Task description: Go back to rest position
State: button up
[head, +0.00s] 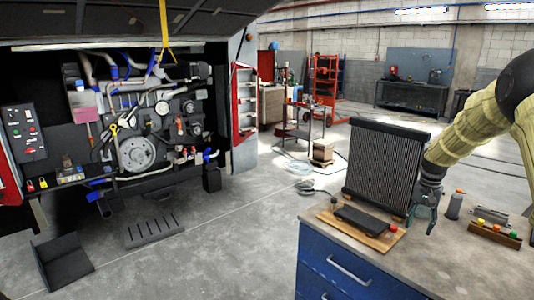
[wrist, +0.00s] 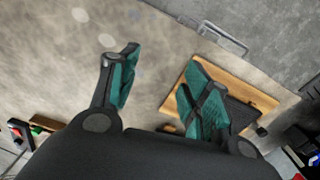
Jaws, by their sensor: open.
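My gripper (head: 424,212) is open, with nothing seen between its fingers, and points down over the workbench top (head: 460,262). In the wrist view the two teal-padded fingers of my gripper (wrist: 160,92) stand wide apart over the bare bench surface. My arm comes in from the right side of the head view. A wooden board (head: 385,242) with a black flat block (head: 362,218) on it lies just left of my gripper. The board also shows in the wrist view (wrist: 232,75), partly hidden behind one finger.
A tall black radiator (head: 385,165) stands on the bench close behind my gripper. A grey bottle (head: 454,206) and a wooden tray with coloured pieces (head: 494,235) are to the right.

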jog(key=s+a+f+n, duration=0.1)
jog(key=s+a+f, duration=0.5)
jog(key=f, duration=0.5)
jog(key=s+a+f+n+b, duration=0.1)
jog(key=s+a+f+n, duration=0.1)
jog(key=s+a+f, duration=0.55)
jog(key=s+a+f+n, duration=0.1)
jog(key=s+a+f, duration=0.2)
jog(key=s+f, duration=0.8)
jog(key=s+a+f+n+b, duration=0.15)
jog(key=s+a+f, duration=0.45)
jog(key=s+f, duration=0.65)
jog(key=s+a+n, duration=0.1)
jog(key=s+a, duration=0.2)
jog(key=s, duration=0.5)
jog(key=s+a+n, duration=0.1)
jog(key=s+a, duration=0.1)
jog(key=s, duration=0.7)
jog(key=shift+s+a+r, duration=0.15)
jog(key=shift+a+r, duration=0.25)
jog(key=shift+r, duration=0.05)
jog(key=shift+c, duration=0.5)
